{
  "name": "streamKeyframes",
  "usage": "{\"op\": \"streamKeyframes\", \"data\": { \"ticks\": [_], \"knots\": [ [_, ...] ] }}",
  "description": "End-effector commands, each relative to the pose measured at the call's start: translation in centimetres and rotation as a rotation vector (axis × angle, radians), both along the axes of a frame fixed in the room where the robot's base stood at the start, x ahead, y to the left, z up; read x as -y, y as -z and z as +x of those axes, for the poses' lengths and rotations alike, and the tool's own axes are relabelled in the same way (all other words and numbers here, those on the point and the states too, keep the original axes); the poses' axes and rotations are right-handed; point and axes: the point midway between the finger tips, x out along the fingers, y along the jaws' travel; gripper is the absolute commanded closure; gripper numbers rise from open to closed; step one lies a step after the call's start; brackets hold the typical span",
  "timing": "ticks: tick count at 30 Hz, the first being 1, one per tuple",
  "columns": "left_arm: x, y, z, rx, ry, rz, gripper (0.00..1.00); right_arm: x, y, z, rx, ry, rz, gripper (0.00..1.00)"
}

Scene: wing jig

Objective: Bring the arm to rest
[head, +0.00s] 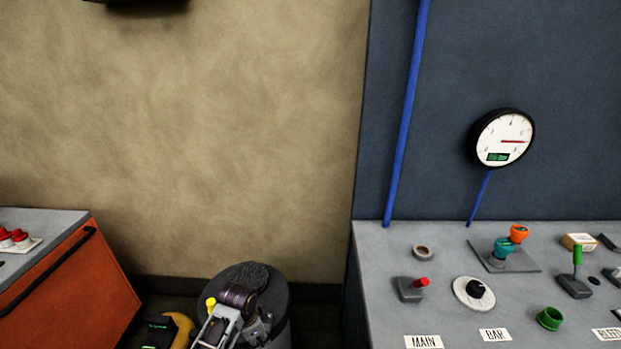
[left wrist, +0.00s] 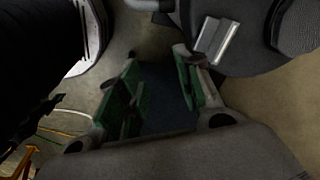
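In the left wrist view my left gripper (left wrist: 156,62) is open, with its two green-padded fingers apart. I see nothing held between them; a dark surface and floor show through the gap. My right gripper is in neither view.
A grey console (head: 450,310) with knobs, levers and labels stands at right, below a round gauge (head: 502,139) and a blue pipe (head: 407,110). An orange cabinet (head: 80,295) stands at left. A dark drum (head: 277,283) stands between them, with silver and purple parts before it.

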Motion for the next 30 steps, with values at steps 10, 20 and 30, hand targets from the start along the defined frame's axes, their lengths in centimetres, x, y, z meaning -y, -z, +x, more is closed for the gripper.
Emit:
{"op": "streamKeyframes", "data": {
  "ticks": [10, 20, 30],
  "knots": [
    [-1.0, -1.6, -5.2, 0.031, -0.243, -0.045, 0.65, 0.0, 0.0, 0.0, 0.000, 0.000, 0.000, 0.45],
    [-2.6, -4.2, -9.9, 0.063, -0.480, -0.082, 0.65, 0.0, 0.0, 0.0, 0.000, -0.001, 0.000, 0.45],
    [-4.7, -7.5, -14.2, 0.098, -0.712, -0.113, 0.65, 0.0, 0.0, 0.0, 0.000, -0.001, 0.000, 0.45]
  ]
}}
